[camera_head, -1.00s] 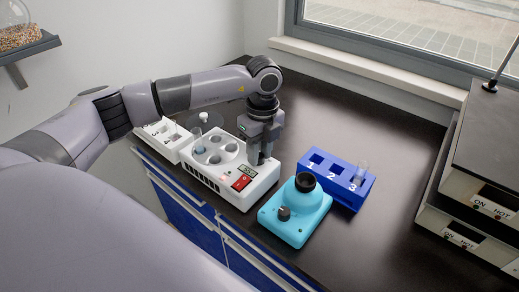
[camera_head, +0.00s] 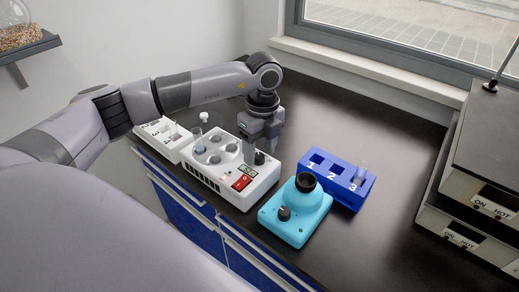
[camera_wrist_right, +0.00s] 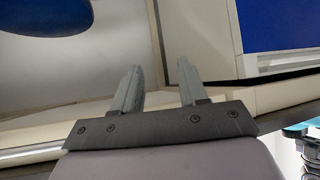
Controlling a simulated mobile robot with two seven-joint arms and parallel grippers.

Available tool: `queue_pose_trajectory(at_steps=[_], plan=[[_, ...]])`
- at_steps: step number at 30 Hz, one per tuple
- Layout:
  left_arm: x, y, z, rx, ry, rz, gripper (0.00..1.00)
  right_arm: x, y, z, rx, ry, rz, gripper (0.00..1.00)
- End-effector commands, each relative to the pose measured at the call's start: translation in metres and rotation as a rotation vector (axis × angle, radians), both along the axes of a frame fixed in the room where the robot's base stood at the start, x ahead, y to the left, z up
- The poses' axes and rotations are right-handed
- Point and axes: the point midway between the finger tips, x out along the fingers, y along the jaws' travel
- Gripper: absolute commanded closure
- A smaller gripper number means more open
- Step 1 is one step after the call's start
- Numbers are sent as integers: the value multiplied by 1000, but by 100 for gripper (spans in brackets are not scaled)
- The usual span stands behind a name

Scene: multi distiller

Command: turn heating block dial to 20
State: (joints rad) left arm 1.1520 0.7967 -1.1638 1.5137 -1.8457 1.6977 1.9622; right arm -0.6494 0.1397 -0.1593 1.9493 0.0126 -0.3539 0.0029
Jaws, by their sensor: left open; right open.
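The white heating block (camera_head: 200,174) stands on the dark bench, with round wells on top, a red switch (camera_head: 241,183) and a small display (camera_head: 249,171) too small to read. Its black dial (camera_head: 260,158) is at the right end of its top. My left gripper (camera_head: 259,154) is open and points down at the dial; one finger is left of the dial and the other is behind it to the right. I cannot tell whether either finger touches the dial. My right gripper (camera_wrist_right: 158,80) is open and empty in the right wrist view, away from the block.
A turquoise device (camera_head: 296,212) with a black knob stands right of the block. Behind it is a blue rack (camera_head: 336,178) numbered 1 to 3, with a glass tube at 3. A white rack (camera_head: 158,138) is at left. Hotplate units (camera_head: 470,225) stand at far right.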

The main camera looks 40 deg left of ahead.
Motion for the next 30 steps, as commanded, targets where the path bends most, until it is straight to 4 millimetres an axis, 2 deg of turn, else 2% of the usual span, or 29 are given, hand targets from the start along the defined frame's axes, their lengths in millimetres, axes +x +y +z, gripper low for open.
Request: queue_pose_trajectory(at_steps=[6, 12, 17, 30], plan=[[3, 0, 36, -1, -6, 0, 44, 0, 0, -4, 0, 0, 0, 57], [4, 0, 61, 1, -3, 2, 44, 0, 0, -6, 0, 0, 0, 57], [4, 0, 66, 1, -2, 2, 44, 0, 0, -6, 0, 0, 0, 57], [4, 0, 66, 1, -2, 2, 44, 0, 0, -6, 0, 0, 0, 57]])
